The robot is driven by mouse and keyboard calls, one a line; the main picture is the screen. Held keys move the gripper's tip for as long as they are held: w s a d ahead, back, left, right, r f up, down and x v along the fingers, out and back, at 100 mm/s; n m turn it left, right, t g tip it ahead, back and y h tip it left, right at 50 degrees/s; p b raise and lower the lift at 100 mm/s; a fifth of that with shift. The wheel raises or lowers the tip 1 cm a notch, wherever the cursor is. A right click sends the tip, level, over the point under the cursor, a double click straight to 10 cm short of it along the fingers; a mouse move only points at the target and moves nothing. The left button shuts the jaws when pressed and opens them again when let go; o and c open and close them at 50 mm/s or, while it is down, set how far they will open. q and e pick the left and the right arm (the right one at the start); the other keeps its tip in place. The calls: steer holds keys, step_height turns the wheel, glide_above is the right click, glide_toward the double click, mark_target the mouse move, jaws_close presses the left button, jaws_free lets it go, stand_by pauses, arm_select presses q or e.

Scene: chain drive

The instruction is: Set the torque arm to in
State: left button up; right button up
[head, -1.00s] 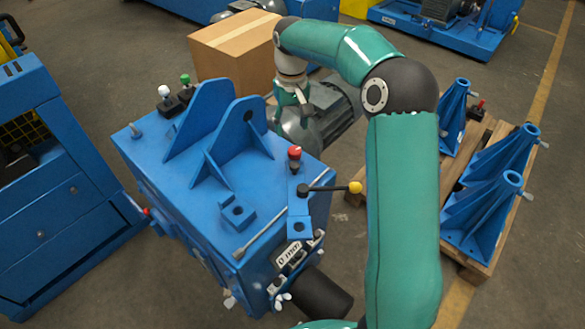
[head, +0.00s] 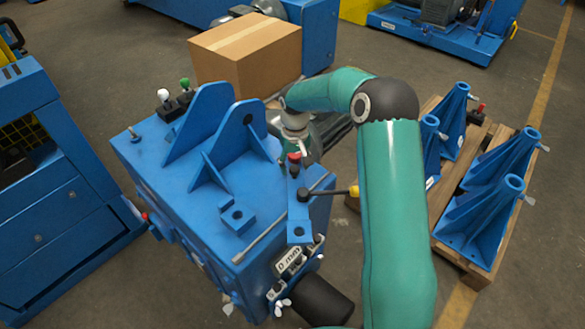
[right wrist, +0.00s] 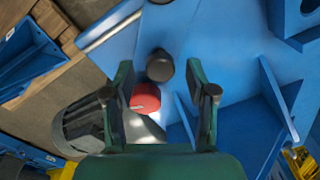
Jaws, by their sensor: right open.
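On the blue machine housing (head: 190,200), a short blue plate (head: 297,215) carries a red-topped knob (head: 293,160) at its far end. A black-hubbed lever (head: 325,191) ends in a yellow tip pointing right. I cannot tell for sure which of these is the torque arm. My right gripper (head: 302,150) hangs over the red knob, partly hidden by my wrist. In the right wrist view its two fingers (right wrist: 158,78) are apart, with the red knob (right wrist: 146,98) and a dark round part (right wrist: 160,65) showing between them. Contact cannot be told. My left gripper is not in view.
Upright blue brackets (head: 210,125) stand on the housing left of the gripper. A cardboard box (head: 250,55) is behind. A pallet (head: 465,262) with several blue stands is at the right. A black cylinder (head: 318,300) juts out at the front.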

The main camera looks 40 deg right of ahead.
steer(key=shift+f, duration=0.65)
